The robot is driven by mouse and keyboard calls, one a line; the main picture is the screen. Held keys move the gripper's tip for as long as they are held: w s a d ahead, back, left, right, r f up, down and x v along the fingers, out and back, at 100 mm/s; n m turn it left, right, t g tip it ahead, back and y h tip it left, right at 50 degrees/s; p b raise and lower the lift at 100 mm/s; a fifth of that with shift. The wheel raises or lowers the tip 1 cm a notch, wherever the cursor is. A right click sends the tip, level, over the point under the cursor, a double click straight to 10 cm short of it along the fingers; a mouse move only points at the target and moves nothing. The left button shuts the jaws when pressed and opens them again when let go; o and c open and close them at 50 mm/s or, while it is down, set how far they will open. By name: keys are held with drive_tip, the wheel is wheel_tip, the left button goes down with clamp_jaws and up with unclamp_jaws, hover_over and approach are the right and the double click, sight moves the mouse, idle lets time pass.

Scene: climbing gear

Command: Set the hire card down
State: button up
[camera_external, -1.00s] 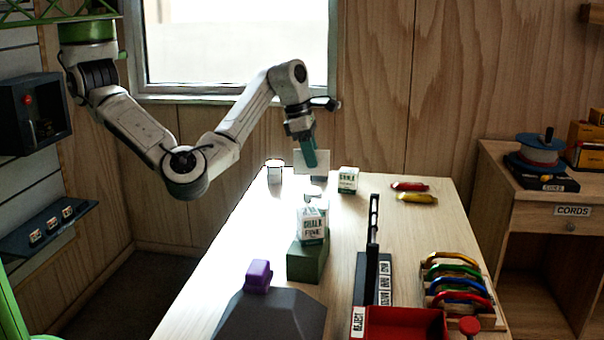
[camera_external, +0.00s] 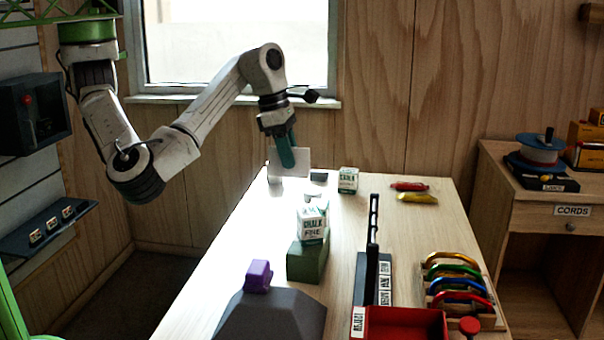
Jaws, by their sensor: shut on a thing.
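The hire card (camera_external: 301,162) is a pale flat card, held roughly upright above the far left end of the wooden table (camera_external: 225,265). My gripper (camera_external: 287,158), with teal fingers, is shut on the card. Part of the card is hidden behind the fingers. The card overlaps a small white object (camera_external: 273,174) at the table's far left edge. I cannot tell whether the card's lower edge touches anything.
A chalk box (camera_external: 348,180) stands right of the card. Another chalk box (camera_external: 312,224) sits on a green block (camera_external: 306,262). Red (camera_external: 408,186) and yellow (camera_external: 417,197) carabiners lie at the far right. A black rack (camera_external: 372,265), red tray (camera_external: 405,325) and purple hold (camera_external: 258,276) are nearer.

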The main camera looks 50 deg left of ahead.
drive_tip(key=s+d, duration=0.3)
drive_tip(key=s, duration=1.8)
drive_tip(key=shift+m, duration=0.4)
drive_tip(key=shift+s+a+f+x, duration=0.15)
drive_tip(key=shift+s+a+x, duration=0.3)
drive_tip(key=shift+x, duration=2.5)
drive_tip(key=shift+s+a+f+x, duration=0.2)
drive_tip(key=shift+s+a+x, duration=0.3)
drive_tip(key=shift+x, duration=2.5)
drive_tip(key=shift+s+a+f+x, duration=0.25)
drive_tip(key=shift+a+x, duration=0.35)
drive_tip(key=shift+x, duration=2.35)
drive_tip(key=shift+f, duration=0.1)
drive_tip(key=o, duration=1)
drive_tip(key=shift+o, duration=0.2)
